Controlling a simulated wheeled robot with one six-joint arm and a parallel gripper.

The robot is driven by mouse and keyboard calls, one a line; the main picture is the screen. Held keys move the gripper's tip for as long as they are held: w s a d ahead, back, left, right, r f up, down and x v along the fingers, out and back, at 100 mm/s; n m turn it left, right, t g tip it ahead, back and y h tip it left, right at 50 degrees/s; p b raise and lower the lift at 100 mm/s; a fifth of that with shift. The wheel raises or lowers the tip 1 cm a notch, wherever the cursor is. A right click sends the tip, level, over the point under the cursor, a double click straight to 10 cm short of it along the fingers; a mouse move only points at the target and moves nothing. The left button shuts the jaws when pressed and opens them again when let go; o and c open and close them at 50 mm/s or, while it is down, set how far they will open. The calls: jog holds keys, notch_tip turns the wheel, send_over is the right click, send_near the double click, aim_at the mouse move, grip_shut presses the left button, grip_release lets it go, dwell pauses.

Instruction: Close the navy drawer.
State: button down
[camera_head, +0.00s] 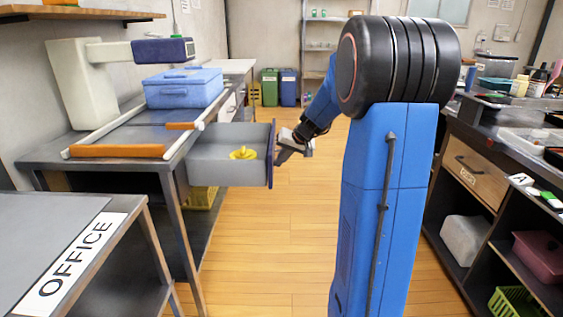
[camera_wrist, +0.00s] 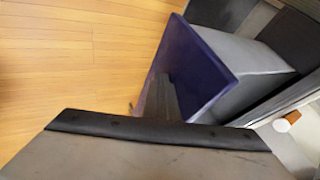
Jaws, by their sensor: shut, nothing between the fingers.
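The navy drawer is pulled out from under the left bench. Its navy front (camera_head: 271,155) faces right and its grey box (camera_head: 215,162) stands open at the top, with a yellow object (camera_head: 243,153) inside. In the wrist view the navy front (camera_wrist: 197,65) is large and close, with the grey box wall (camera_wrist: 255,80) behind it. My gripper (camera_head: 281,155) is shut and empty, at the outer face of the drawer front. It also shows in the wrist view (camera_wrist: 161,85), overlapping the front's lower edge. I cannot tell whether the fingertips touch the front.
A blue box (camera_head: 184,88) and an orange-edged tray (camera_head: 115,151) sit on the left bench. An OFFICE table (camera_head: 100,215) stands at the lower left. A counter with a wooden drawer (camera_head: 472,172) is at the right. The wooden floor (camera_head: 270,240) between is clear.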

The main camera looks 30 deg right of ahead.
jog(key=w+a, duration=0.5)
jog(key=a, duration=0.3)
jog(key=w+a, duration=0.6)
jog(key=a, duration=0.2)
jog(key=w+a, duration=0.5)
jog(key=a, duration=0.3)
jog(key=shift+w+a, duration=0.3)
jog(key=shift+a, duration=0.05)
jog(key=shift+w+a, duration=0.1)
jog(key=shift+a, duration=0.05)
jog(key=shift+r, duration=0.1)
